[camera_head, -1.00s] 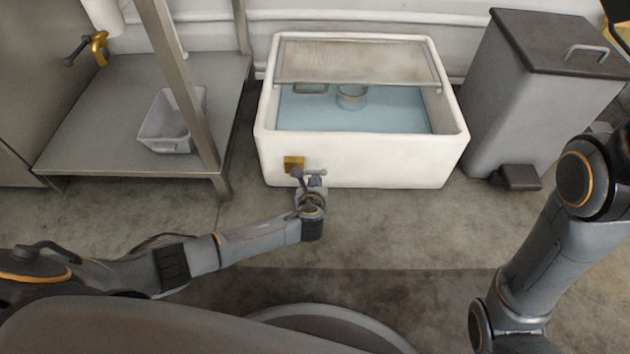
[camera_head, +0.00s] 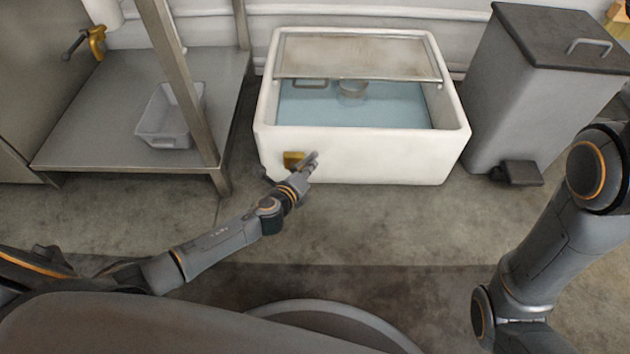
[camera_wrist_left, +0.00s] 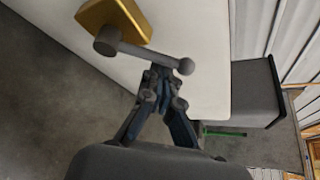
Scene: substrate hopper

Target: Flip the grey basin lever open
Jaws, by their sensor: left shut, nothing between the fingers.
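The white basin (camera_head: 375,158) holds blue water and stands against the back wall. A brass block (camera_head: 293,160) is on its front wall at the left. In the left wrist view, the brass block (camera_wrist_left: 112,20) carries the grey lever (camera_wrist_left: 145,52), a bar with a round knob at its far end. My left gripper (camera_head: 311,160) is shut and empty, in front of the basin just right of the brass block. In the wrist view its fingertips (camera_wrist_left: 163,76) are close to the bar near the knob; I cannot tell whether they touch. The lever is hard to separate from the gripper in the head view. My right gripper is out of view.
A mesh-like panel (camera_head: 355,58) covers the basin's back part. A grey pedal bin (camera_head: 520,110) stands to its right. A metal shelf (camera_head: 85,120) with a grey tub (camera_head: 165,132) stands to its left. The floor (camera_head: 400,225) in front is clear.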

